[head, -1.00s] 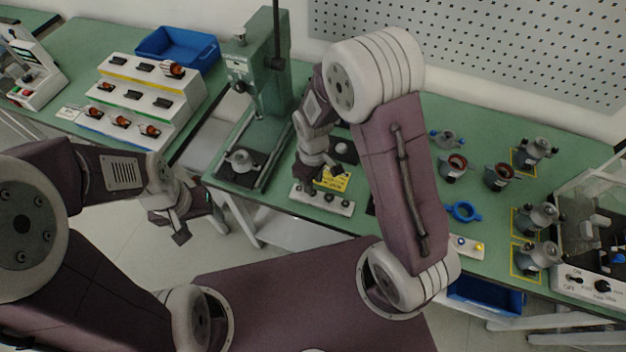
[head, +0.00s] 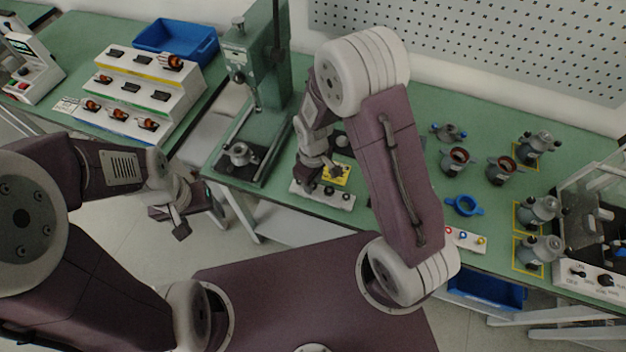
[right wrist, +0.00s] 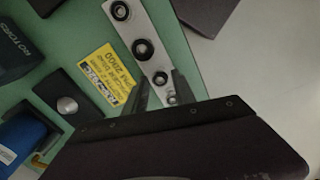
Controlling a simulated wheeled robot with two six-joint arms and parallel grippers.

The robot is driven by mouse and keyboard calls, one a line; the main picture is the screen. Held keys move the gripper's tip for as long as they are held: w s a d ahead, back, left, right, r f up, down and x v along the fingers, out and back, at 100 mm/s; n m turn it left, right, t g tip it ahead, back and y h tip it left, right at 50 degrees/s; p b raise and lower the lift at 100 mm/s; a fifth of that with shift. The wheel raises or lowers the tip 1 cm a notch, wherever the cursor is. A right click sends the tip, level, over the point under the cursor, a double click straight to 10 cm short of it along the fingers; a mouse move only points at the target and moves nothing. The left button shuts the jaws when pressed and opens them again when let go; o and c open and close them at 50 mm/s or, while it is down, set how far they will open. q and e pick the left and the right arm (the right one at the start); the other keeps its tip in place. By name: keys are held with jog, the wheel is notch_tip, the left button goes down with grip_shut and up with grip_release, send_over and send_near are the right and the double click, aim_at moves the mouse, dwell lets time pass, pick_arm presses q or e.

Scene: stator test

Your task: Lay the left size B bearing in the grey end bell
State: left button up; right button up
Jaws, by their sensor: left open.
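A white strip (head: 342,203) with several dark ring bearings lies at the green table's front edge. It also shows in the right wrist view (right wrist: 133,27), where the bearings differ in size. My right gripper (head: 308,187) is low over the strip's left end. In the right wrist view its fingers (right wrist: 163,92) are apart, around or just above the end bearing (right wrist: 171,99); contact cannot be told. Another small bearing (right wrist: 160,78) lies beside it. My left gripper (head: 182,222) is open and empty, off the table's front. I cannot tell which grey part is the end bell.
A yellow card (right wrist: 104,74) and a black block with a silver disc (right wrist: 67,105) lie behind the strip. A green press (head: 262,95) stands left.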

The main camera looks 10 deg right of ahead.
jog(key=c, duration=0.5)
notch_tip(320, 180, up, 3)
jog(key=p, duration=0.3)
jog(key=shift+r, duration=0.1)
jog(key=shift+a, duration=0.1)
